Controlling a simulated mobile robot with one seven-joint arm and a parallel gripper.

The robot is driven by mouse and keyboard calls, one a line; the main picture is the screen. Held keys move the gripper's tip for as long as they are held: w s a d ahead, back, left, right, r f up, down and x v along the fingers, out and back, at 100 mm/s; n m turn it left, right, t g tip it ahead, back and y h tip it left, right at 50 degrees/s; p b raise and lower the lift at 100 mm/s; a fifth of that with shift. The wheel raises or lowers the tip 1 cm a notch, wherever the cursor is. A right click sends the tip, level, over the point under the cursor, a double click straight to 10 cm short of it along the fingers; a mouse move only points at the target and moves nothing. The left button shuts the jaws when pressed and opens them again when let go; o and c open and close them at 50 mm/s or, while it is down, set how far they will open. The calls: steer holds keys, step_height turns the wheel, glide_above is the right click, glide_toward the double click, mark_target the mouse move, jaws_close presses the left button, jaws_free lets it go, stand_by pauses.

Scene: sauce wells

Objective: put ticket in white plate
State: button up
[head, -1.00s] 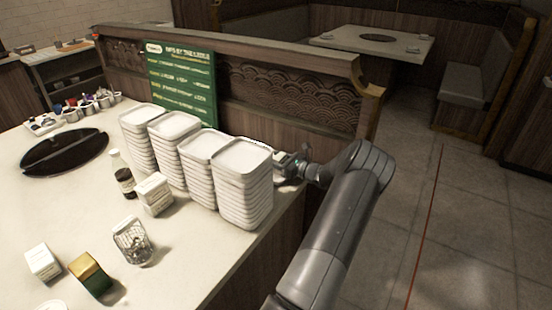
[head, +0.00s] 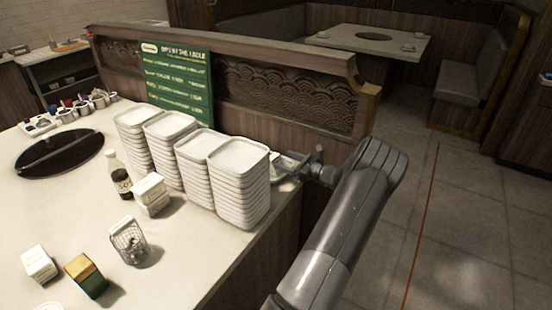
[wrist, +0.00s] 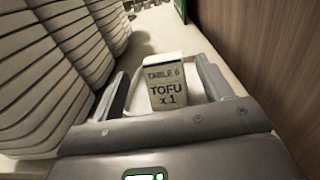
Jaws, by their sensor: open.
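The ticket (wrist: 165,83) is a small white card reading "TABLE 6 TOFU x 1". In the wrist view it shows between the two fingers of my gripper (wrist: 160,66), which is open with a gap on each side of the card. A white, light-edged surface, seemingly a plate (wrist: 201,88), shows around and behind the ticket; I cannot tell whether the ticket rests on it. In the head view my gripper (head: 297,164) is behind the nearest stack of white plates (head: 240,195), which hides the ticket.
Stacks of white plates (wrist: 38,85) stand close on the gripper's left. A wooden partition (wrist: 245,60) runs close on its right. A green menu board (head: 176,82), sauce bottle (head: 121,183) and small boxes (head: 151,194) are on the counter (head: 190,262).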

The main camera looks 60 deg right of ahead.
steer(key=s, duration=0.5)
steer(key=shift+s, duration=0.2)
stand_by(0.3)
